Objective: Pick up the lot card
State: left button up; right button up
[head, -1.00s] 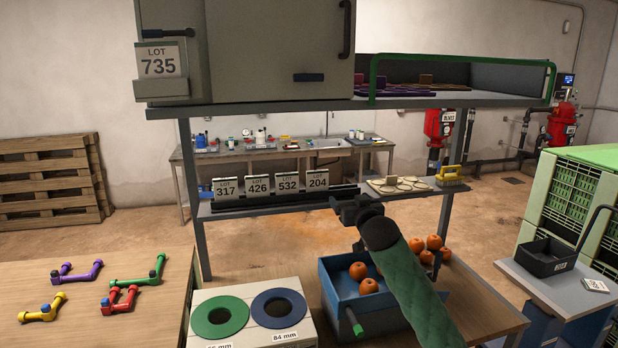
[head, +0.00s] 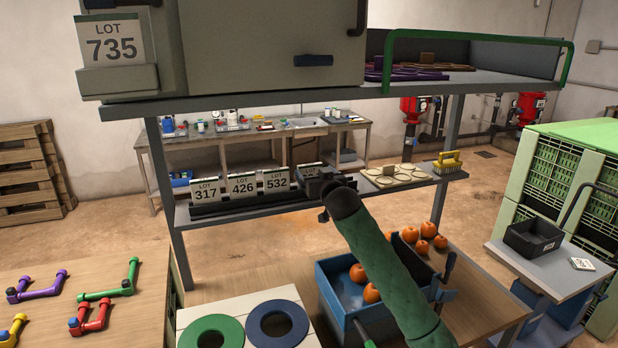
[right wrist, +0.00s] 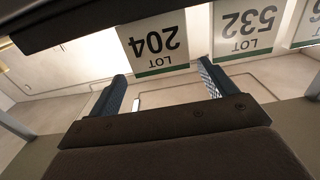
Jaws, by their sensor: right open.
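Several white lot cards stand in a dark rack (head: 235,204) on the middle shelf: lot 317 (head: 206,191), lot 426 (head: 243,185), lot 532 (head: 277,180) and lot 204 (head: 308,168). Lot 204 is mostly hidden by my right gripper (head: 314,184) in the head view. In the right wrist view, lot 204 (right wrist: 153,43) appears upside down just beyond the open, empty fingers of my right gripper (right wrist: 163,85), with lot 532 (right wrist: 249,29) beside it. My left gripper is out of view.
The upper cabinet and shelf (head: 430,84) overhang the rack. A disc tray (head: 398,175) and a yellow-handled brush (head: 447,163) stand right of it. Below are a blue crate (head: 335,300) with orange fruit and a ring board (head: 245,318). A small card (head: 582,264) lies on the cart.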

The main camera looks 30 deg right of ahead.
aim_at(311, 168)
jog(key=shift+w+d+r+p, duration=0.1)
jog(key=shift+w+r+p, duration=0.25)
jog(key=shift+w+p, duration=0.55)
jog(key=shift+p+x, duration=1.15)
jog(key=shift+p, duration=0.05)
jog(key=shift+w+d+f, duration=0.1)
jog(key=shift+w+f, duration=0.25)
jog(key=shift+w, duration=0.05)
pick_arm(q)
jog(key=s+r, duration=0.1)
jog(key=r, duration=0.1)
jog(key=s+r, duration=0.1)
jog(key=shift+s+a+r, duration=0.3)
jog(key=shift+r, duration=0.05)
pick_arm(e)
jog(key=shift+c, duration=0.2)
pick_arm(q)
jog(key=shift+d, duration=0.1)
pick_arm(e)
jog(key=c, duration=0.8)
